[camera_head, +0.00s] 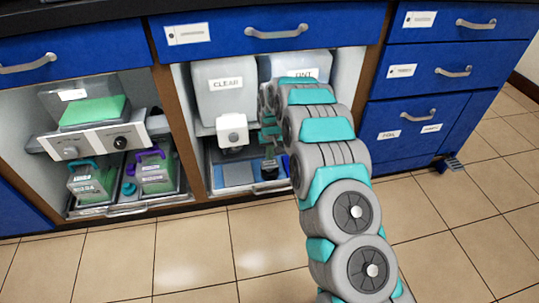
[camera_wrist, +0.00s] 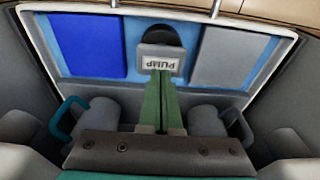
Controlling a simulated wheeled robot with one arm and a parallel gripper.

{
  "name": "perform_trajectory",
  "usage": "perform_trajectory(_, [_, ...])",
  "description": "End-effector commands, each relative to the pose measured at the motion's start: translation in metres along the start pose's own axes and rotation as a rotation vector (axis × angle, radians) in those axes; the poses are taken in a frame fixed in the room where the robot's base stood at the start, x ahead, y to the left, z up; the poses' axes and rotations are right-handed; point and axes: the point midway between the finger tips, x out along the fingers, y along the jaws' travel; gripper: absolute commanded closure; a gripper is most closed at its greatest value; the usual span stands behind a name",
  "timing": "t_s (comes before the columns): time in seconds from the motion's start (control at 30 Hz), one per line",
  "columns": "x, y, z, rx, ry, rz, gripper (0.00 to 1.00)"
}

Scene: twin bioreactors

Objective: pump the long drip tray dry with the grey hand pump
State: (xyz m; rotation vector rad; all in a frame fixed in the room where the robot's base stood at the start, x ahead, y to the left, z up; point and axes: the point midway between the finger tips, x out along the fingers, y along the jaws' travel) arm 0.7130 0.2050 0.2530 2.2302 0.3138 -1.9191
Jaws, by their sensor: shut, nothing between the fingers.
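The hand pump (camera_wrist: 160,50) shows in the wrist view as a grey block with an upside-down PUMP label and a dark rounded part. It stands in the long drip tray (camera_wrist: 60,76), whose pale blue floor shows around it. In the head view the pump (camera_head: 269,168) is a small dark shape in the tray (camera_head: 225,190) in the right open bay. My gripper (camera_wrist: 162,78) is shut and empty. Its green fingers point at the labelled face, with tips overlapping its lower edge in the picture. I cannot tell whether they touch. My arm hides part of the bay.
A blue pad (camera_wrist: 86,45) and grey pad (camera_wrist: 232,57) flank the pump. A CLEAR tank (camera_head: 225,85) and a second tank (camera_head: 300,64) stand above the tray. A white fitting (camera_head: 232,130) hangs below the first. The left bay holds handled containers (camera_head: 152,172). Floor in front is clear.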

Motion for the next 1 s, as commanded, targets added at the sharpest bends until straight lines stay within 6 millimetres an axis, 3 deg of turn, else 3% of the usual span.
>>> perform_trajectory(0.8, [0.033, 0.0, 0.006, 0.0, -0.004, 0.0, 1.0])
perform_trajectory(1.0, [0.029, 0.0, 0.005, 0.0, -0.002, 0.0, 1.0])
